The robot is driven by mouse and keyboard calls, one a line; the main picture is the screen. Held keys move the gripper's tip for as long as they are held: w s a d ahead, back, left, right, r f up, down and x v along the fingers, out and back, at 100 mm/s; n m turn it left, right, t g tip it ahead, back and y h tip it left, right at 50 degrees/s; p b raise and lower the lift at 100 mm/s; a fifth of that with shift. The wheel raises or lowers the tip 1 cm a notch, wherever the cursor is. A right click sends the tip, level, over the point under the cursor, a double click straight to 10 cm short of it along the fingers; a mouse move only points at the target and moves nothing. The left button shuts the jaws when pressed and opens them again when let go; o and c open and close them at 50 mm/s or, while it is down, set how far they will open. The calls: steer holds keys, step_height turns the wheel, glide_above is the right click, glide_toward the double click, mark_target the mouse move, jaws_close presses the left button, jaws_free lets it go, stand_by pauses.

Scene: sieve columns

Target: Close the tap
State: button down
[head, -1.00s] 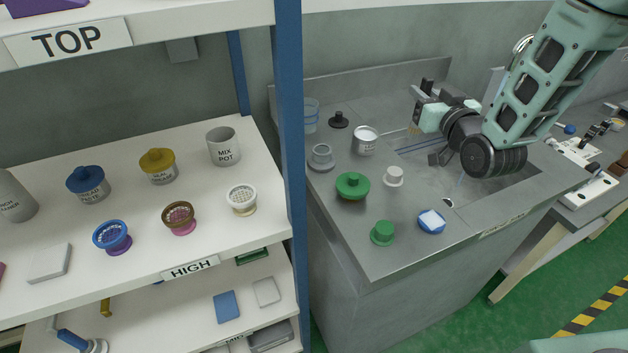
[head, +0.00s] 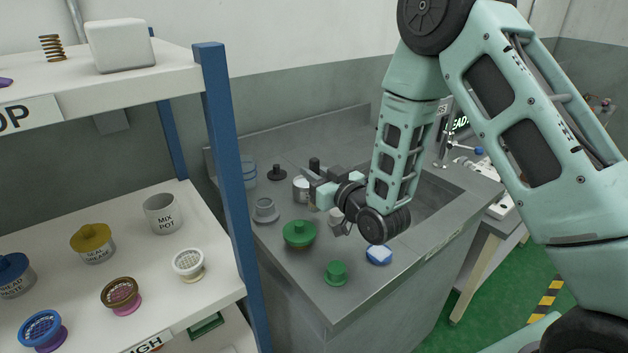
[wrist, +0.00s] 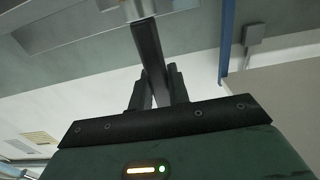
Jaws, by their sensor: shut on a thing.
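The bar runs up to a pale metal body (wrist: 137,9), probably the tap, cut off by the top edge. In the head view my gripper (head: 316,190) is low over the grey counter (head: 300,300), between the white can and the sink (head: 432,195). My wrist and forearm hide much of the sink. I cannot make out the tap clearly there, nor tell how far its handle is turned.
A white can (head: 300,190) stands close left of my gripper. A blue shelf post (head: 231,190) rises at left, beside shelves with several pots.

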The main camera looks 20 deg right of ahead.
steer(key=shift+f, duration=0.95)
steer(key=shift+f, duration=0.1)
steer(key=shift+f, duration=0.15)
steer(key=c, duration=1.3)
jaws_free()
steer(key=shift+c, duration=0.2)
